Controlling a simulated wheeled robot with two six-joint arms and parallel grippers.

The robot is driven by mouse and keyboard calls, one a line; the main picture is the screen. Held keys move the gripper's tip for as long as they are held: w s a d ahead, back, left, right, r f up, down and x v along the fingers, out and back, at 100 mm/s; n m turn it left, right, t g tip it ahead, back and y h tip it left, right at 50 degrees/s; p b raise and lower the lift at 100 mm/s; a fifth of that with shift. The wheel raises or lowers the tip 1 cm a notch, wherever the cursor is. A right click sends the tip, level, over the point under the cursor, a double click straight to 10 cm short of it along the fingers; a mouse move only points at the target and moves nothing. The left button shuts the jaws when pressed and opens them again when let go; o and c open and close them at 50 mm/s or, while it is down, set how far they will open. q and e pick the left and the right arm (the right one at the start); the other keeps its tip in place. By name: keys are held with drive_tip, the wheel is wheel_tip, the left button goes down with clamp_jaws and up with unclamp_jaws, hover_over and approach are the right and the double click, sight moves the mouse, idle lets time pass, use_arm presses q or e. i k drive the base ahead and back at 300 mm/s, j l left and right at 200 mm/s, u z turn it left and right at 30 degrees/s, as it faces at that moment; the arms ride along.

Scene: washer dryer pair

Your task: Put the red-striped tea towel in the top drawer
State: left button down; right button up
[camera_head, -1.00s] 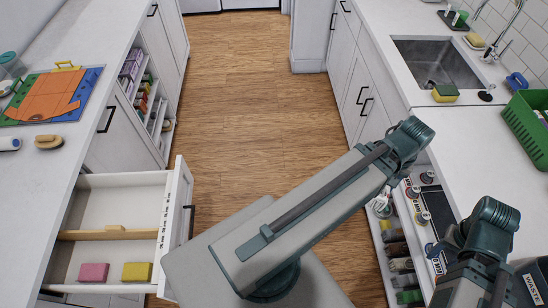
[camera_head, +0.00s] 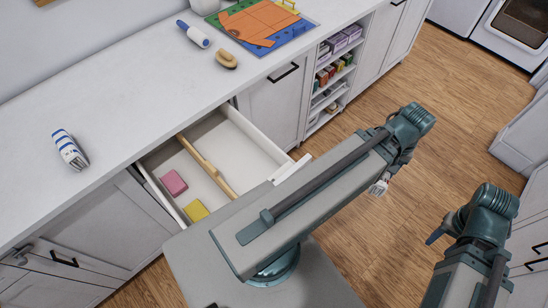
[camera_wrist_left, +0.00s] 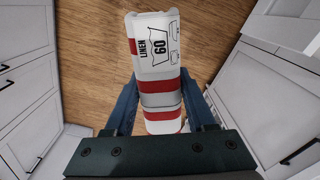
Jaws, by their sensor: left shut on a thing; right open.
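The red-striped tea towel (camera_wrist_left: 158,70) is a white roll with red bands and a label reading LINEN 60. In the left wrist view my left gripper (camera_wrist_left: 163,103) is shut on it, one finger on each side. In the head view that gripper is mostly hidden behind my arm. My right gripper (camera_head: 437,235) is open and partly seen at the lower right, over the floor and away from the towel. The top drawer (camera_head: 258,136) is pulled open under the left counter. A wooden divider (camera_head: 205,164) splits it; my body hides its near corner.
A pink block (camera_head: 173,182) and a yellow block (camera_head: 196,211) lie in the drawer's left compartment; the right one looks empty. A blue-striped roll (camera_head: 69,149), lint roller (camera_head: 194,34), brush (camera_head: 226,60) and colourful board (camera_head: 262,24) are on the counter (camera_head: 110,90).

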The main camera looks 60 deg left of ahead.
sight(257, 163)
drive_tip(key=i+u, duration=0.15)
drive_tip(key=u, duration=0.25)
drive_tip(key=i+u, duration=0.15)
drive_tip(key=u, duration=0.3)
drive_tip(key=i+u, duration=0.1)
drive_tip(key=u, duration=0.3)
drive_tip(key=i+l+u, duration=0.15)
drive_tip(key=u, duration=0.3)
drive_tip(key=k+l+u, duration=0.2)
drive_tip(key=u, duration=0.25)
drive_tip(key=k, duration=0.2)
